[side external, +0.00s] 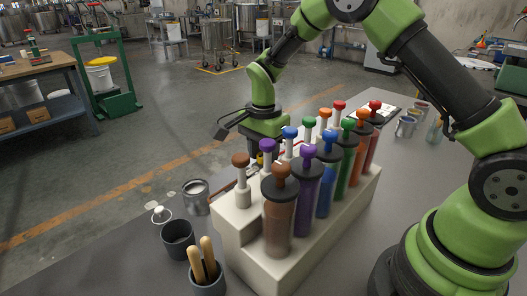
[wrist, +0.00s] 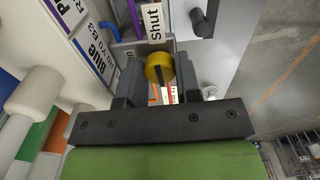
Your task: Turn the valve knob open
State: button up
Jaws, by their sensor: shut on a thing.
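The valve knob (wrist: 158,68) is round and yellow with a dark line across it. It sits between the two dark fingers of my gripper (wrist: 158,78), which are shut on it. A white label reading "Shut" (wrist: 153,20) is just above the knob in the wrist view. Another small label (wrist: 168,95) below the knob is mostly hidden by the knob and gripper. In the side view my gripper (side external: 262,150) is behind the rack, and its fingertips are largely hidden by the coloured tubes. I cannot tell which setting the knob's line marks.
A cream rack (side external: 300,262) with several coloured, capped tubes stands close in front of my gripper. Dark cups (side external: 178,238), one with wooden handles (side external: 207,257), and a metal can (side external: 196,196) stand near its left end. Small paint jars (side external: 405,127) stand at the back right.

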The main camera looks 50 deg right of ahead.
jog(key=n, duration=0.6)
jog(key=shift+n, duration=0.3)
dwell(0.4)
jog(key=o, duration=0.9)
jog(key=shift+o, duration=0.2)
notch_tip(320, 180, up, 10)
